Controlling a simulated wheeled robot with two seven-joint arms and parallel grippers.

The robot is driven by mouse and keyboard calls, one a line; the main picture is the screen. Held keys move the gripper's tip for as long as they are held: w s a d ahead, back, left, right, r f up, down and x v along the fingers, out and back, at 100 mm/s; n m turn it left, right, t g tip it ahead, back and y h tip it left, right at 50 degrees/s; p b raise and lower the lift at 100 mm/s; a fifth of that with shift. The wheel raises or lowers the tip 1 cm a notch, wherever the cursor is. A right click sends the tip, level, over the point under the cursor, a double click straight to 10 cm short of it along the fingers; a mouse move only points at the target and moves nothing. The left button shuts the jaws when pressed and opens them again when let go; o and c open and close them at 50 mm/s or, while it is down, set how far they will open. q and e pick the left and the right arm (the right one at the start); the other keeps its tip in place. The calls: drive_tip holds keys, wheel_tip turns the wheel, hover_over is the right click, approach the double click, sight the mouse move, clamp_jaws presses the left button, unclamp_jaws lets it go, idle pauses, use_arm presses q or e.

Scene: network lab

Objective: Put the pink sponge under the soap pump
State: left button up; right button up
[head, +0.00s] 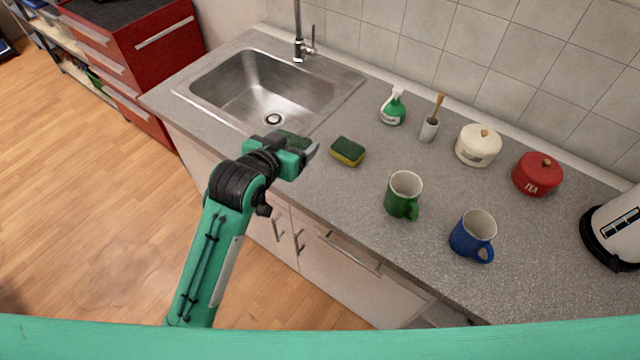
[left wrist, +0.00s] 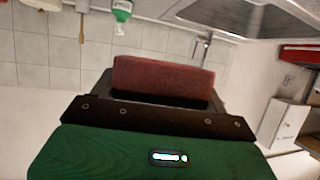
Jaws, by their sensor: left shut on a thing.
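The pink sponge (left wrist: 163,76) shows as a dull reddish block in the left wrist view, between the jaws of my left gripper. My left gripper (head: 312,150) is shut on it, over the counter's front part by the sink's right corner. In the head view I cannot make out the sponge at the gripper. The soap pump (head: 392,107) is a green bottle with a white label, upright near the back wall, right of the sink. It also shows at the top of the left wrist view (left wrist: 122,10). The gripper is apart from it, to its front left. My right gripper is not in view.
A yellow and green sponge (head: 347,152) lies between my gripper and the soap pump. A brush in a holder (head: 429,130), a cream pot (head: 478,146) and a red tea tin (head: 538,175) stand along the back. Green (head: 404,194) and blue (head: 473,236) mugs stand in front.

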sight(322, 183)
use_arm(q)
drive_tip(key=w+d+r+m+g+h, duration=0.1)
drive_tip(key=w+d+r+m+h, duration=0.1)
drive_tip(key=d, duration=0.4)
drive_tip(key=shift+w+d+r, duration=0.3)
drive_tip(key=shift+w+r, duration=0.1)
drive_tip(key=shift+w, duration=0.5)
wheel_tip(322, 183, down, 18)
drive_tip(key=p, duration=0.3)
drive_tip(key=shift+f+p, duration=0.15)
drive_tip(key=shift+p, duration=0.25)
drive_tip(key=shift+f+p, duration=0.25)
drive_tip(key=shift+p, duration=0.05)
drive_tip(key=shift+f, duration=0.3)
drive_tip(key=shift+f+h, duration=0.1)
drive_tip(key=shift+h, duration=0.2)
drive_tip(key=shift+f, duration=0.1)
